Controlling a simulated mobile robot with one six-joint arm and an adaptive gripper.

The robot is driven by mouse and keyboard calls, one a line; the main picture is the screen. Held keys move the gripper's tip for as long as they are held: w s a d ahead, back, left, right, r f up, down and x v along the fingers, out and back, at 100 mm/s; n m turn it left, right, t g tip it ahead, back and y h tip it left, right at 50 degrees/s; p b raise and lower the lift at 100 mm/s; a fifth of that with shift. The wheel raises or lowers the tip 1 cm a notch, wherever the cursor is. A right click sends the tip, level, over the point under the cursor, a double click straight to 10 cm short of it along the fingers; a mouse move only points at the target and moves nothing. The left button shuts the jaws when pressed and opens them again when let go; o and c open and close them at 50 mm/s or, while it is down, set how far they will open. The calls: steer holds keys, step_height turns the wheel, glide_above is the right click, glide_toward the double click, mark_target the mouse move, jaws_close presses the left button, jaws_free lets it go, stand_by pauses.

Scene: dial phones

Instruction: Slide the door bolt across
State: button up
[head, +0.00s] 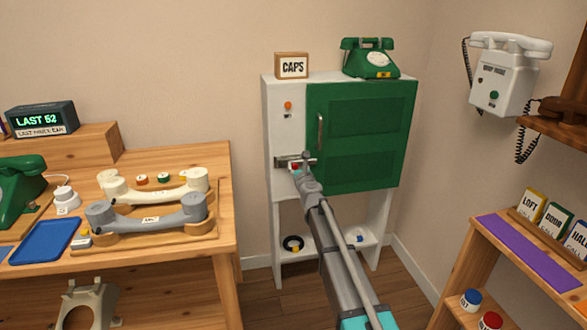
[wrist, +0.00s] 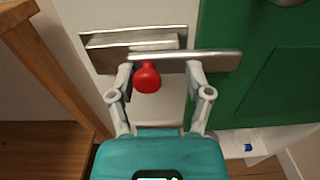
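The metal door bolt (head: 283,162) sits on the white cabinet's front, beside the left edge of the green door (head: 362,135). In the wrist view its silver bar (wrist: 215,61) reaches rightward in front of the green door's edge. Its red knob (wrist: 147,78) hangs below the bar. My gripper (wrist: 160,70) is open, its two fingers apart on either side of the knob. The knob is nearer the left finger; I cannot tell whether they touch. In the head view my gripper (head: 304,162) hides part of the bolt. The door looks closed.
The white cabinet (head: 285,190) carries a CAPS sign (head: 291,66) and a green phone (head: 370,60) on top. A wooden table (head: 228,215) with handsets stands at left, a shelf unit (head: 462,255) at right. Floor shows between them.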

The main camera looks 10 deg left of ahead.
steer(key=shift+s+a, duration=0.2)
steer(key=shift+s, duration=0.15)
steer(key=shift+s+d, duration=0.25)
steer(key=shift+s, duration=0.3)
steer(key=v, duration=1)
steer(key=shift+s, duration=0.2)
steer(key=shift+d, duration=0.15)
